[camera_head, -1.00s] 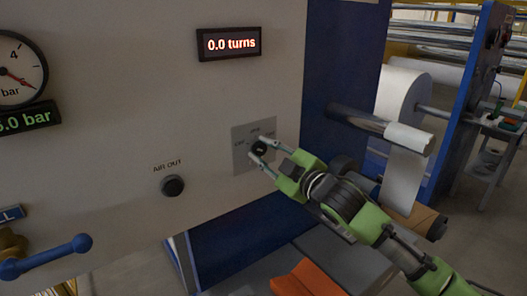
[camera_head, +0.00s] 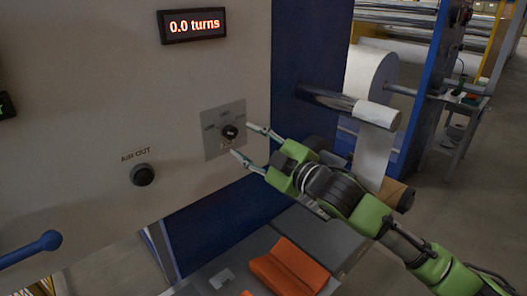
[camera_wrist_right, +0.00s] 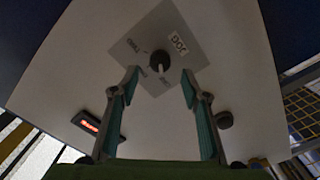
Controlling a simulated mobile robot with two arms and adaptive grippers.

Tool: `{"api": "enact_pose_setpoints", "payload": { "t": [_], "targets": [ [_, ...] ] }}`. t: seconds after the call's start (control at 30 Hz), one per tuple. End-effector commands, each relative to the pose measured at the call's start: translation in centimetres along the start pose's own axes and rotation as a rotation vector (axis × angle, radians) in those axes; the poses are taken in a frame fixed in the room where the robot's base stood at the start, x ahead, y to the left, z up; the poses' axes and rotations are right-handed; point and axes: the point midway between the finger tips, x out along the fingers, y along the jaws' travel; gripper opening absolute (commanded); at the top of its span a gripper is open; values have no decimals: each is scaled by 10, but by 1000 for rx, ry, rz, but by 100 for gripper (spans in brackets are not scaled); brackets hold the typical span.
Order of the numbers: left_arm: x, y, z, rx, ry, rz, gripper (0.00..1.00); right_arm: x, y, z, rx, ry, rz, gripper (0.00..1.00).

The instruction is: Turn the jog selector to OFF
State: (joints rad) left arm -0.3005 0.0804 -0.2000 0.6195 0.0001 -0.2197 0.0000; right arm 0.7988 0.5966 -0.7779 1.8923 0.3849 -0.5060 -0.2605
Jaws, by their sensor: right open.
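The jog selector (camera_head: 229,132) is a small dark knob on a grey square plate (camera_head: 213,150) on the pale panel. In the right wrist view, the knob (camera_wrist_right: 157,60) shows a light mark at its lower side, with small labels around it on the plate (camera_wrist_right: 165,22). I cannot surely tell which label the mark meets. My right gripper (camera_head: 243,141) is open and empty, just off the panel to the right of the knob, apart from it. In the wrist view its fingertips (camera_wrist_right: 160,75) stand on either side, below the knob. My left gripper is not in view.
A black AIR OUT button (camera_head: 143,175) is left of the plate. A display (camera_head: 193,25) reading 0.0 turns is above. A blue lever (camera_head: 35,248) is at lower left. A white film roll (camera_head: 370,75) and a steel roller (camera_head: 350,105) lie to the right, beyond the blue frame.

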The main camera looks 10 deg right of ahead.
Motion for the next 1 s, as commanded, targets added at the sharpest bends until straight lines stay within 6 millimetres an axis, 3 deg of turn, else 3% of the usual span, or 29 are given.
{"api": "enact_pose_setpoints", "payload": {
  "t": [0.1, 0.3, 0.77, 0.87, 1.0],
  "targets": [
    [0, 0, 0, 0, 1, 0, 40, -24, 0, 1, 0, -1, -1, 42],
    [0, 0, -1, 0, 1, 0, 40, -52, 0, 1, 0, -1, -1, 42],
    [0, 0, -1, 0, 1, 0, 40, -62, 0, 0, 1, 0, -1, 42],
    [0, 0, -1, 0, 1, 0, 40, -62, -8, 3, 18, -12, -7, 42],
    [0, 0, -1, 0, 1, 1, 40, -70, -44, 23, 105, -86, -35, 42]
  ]
}}
